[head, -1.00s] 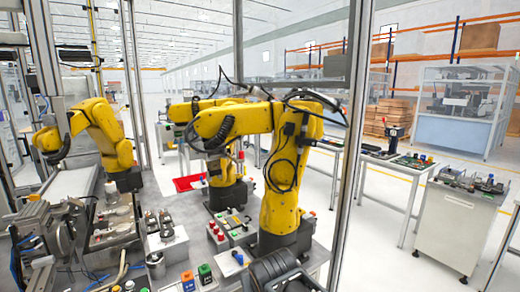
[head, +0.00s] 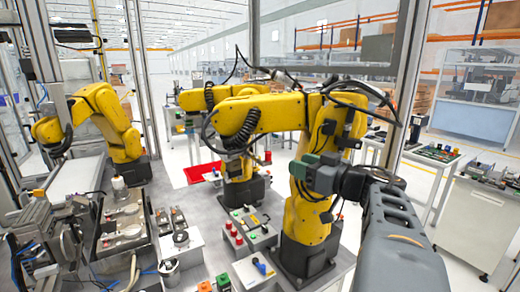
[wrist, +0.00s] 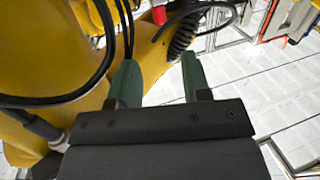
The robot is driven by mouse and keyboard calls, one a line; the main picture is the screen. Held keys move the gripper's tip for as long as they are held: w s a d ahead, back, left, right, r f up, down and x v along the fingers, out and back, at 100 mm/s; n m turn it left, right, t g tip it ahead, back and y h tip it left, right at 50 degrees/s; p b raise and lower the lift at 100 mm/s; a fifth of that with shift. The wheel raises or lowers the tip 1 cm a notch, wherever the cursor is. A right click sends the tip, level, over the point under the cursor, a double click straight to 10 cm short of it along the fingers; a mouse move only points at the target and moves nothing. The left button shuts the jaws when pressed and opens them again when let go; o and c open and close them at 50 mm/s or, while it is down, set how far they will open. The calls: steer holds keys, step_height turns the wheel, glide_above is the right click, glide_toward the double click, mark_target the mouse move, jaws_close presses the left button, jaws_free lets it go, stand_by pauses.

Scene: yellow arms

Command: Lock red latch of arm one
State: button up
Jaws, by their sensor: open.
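Three yellow robot arms show in the head view: a near one (head: 305,215), one behind it (head: 240,168) and one at the left (head: 105,110). I cannot tell which is arm one. My gripper (head: 306,170), with dark green fingers, reaches in from the right and overlaps the near arm's column. In the wrist view, my gripper (wrist: 161,75) is open and empty, with yellow arm casing at its left. A small red part (wrist: 159,15) shows beyond the fingers. I cannot tell whether it is the latch; contact with the arm is also unclear.
Black cables (wrist: 125,25) loop close to my fingers. A control box with red buttons (head: 236,236) and a red tray (head: 203,171) lie by the arms. A metal frame post (head: 405,85) stands close behind my arm. Side tables (head: 432,160) stand at the right.

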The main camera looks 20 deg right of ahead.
mark_target(270, 154)
steer(key=p+x, duration=0.2)
steer(key=x, duration=1.1)
steer(key=shift+w+a, duration=0.1)
steer(key=shift+a, duration=0.1)
steer(key=shift+c, duration=0.4)
jaws_close()
